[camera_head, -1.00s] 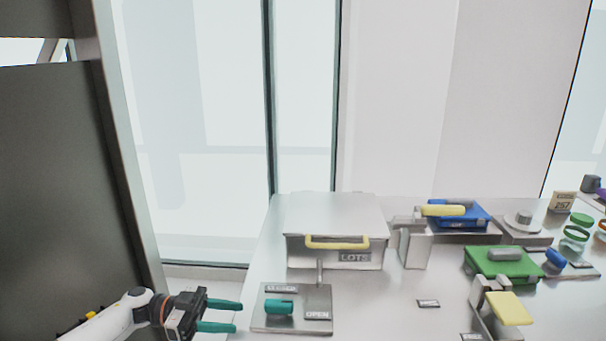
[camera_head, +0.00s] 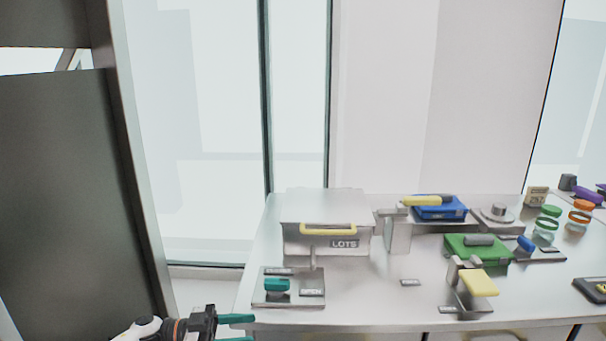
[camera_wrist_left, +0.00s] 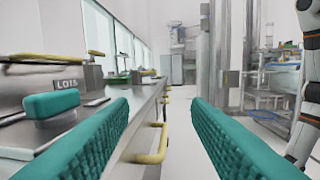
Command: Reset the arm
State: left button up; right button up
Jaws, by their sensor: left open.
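My left gripper (camera_head: 236,329) is at the bottom left of the head view, off the front left corner of the table. Its two teal fingers are apart with nothing between them. In the left wrist view the open fingers (camera_wrist_left: 160,125) frame a gap, with the table edge and the room beyond. A teal knob (camera_head: 277,285) on a metal plate is to the right of the gripper, apart from it; it also shows in the wrist view (camera_wrist_left: 50,104). My right gripper is not in view.
A metal LOTS bin (camera_head: 345,244) with a yellow handle stands behind the knob plate. A blue case (camera_head: 440,212), green case (camera_head: 490,252) and yellow paddle (camera_head: 479,283) are to the right. Yellow handles (camera_wrist_left: 150,150) stick out along the table's front. Open floor lies beyond.

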pick_arm(q)
jog(key=d+f+n+t+y, duration=0.2)
jog(key=d+n+t, duration=0.45)
jog(key=t, duration=0.35)
jog(key=s+a+f+n+y, duration=0.4)
jog(key=s+f+n+y, duration=0.1)
jog(key=s+y, duration=0.2)
jog(key=s+a+f+n+y, duration=0.4)
jog(key=s+f+y, duration=0.1)
jog(key=s+y, duration=0.25)
jog(key=s+a+f+g+y, duration=0.1)
jog(key=s+a+g, duration=0.25)
jog(key=s, duration=0.45)
jog(key=s+a+f+g+y, duration=0.1)
jog(key=s+a+g, duration=0.25)
jog(key=s, duration=0.55)
notch_tip(320, 180, down, 24)
jog(key=s+g+p, duration=0.1)
jog(key=g+p, duration=0.1)
jog(key=s+a+f+g+p, duration=0.1)
jog(key=s+a+f, duration=0.1)
jog(key=s+f, duration=1.2)
jog(key=s, duration=0.3)
jog(key=shift+a+f+g, duration=0.15)
jog(key=shift+f+g, duration=0.15)
jog(key=shift+f, duration=0.05)
